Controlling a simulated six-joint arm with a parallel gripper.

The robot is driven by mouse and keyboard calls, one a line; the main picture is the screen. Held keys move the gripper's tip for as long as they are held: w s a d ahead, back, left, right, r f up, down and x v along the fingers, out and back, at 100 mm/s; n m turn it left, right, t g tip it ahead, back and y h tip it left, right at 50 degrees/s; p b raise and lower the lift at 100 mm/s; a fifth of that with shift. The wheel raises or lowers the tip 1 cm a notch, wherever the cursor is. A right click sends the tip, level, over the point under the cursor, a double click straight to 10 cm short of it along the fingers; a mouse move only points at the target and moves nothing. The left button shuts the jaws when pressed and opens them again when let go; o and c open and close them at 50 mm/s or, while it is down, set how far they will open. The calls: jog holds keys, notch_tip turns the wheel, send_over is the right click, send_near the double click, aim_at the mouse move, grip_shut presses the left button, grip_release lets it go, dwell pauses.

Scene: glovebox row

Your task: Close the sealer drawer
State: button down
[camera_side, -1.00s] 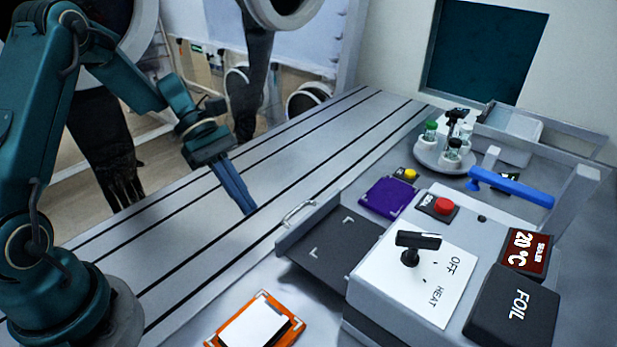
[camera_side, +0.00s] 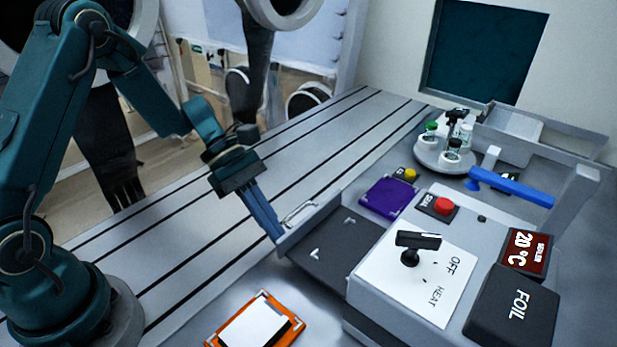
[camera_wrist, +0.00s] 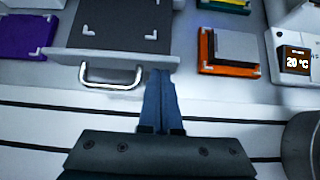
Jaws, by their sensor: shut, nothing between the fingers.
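The sealer drawer (camera_side: 335,255) is pulled out of the grey sealer (camera_side: 400,305), its dark tray showing with pale corner marks and a silver handle (camera_side: 298,214) on its front. My gripper (camera_side: 279,238) is shut and empty, its blue fingertips at the drawer's front panel, beside the handle. In the wrist view the fingertips (camera_wrist: 160,72) lie just right of the handle (camera_wrist: 111,76), over the lower edge of the drawer front (camera_wrist: 105,56). I cannot tell for certain whether they touch the panel.
An orange-framed tray (camera_side: 256,322) lies in front of the drawer. A purple pad (camera_side: 388,197) lies behind it. A vial carousel (camera_side: 445,155) stands further back. The slotted bench to the left is clear.

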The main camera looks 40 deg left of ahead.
aim_at(340, 284)
jog(key=d, duration=1.3)
jog(key=shift+d, duration=0.3)
jog(key=a, duration=0.4)
jog(key=shift+w+a, duration=0.15)
jog(key=shift+w, duration=0.05)
jog(key=s+a+r+m+t+y, duration=0.15)
jog(key=a+r, duration=0.45)
jog(key=r, duration=0.6)
jog(key=s+a+m+t+y, duration=0.2)
jog(key=s+a+m+y, duration=0.1)
jog(key=m, duration=0.5)
jog(key=s+a+m+t+y, duration=0.2)
jog(key=s+a+m+y, duration=0.2)
jog(key=s+m, duration=0.4)
jog(key=shift+s+a+r, duration=0.2)
jog(key=shift+a+r, duration=0.15)
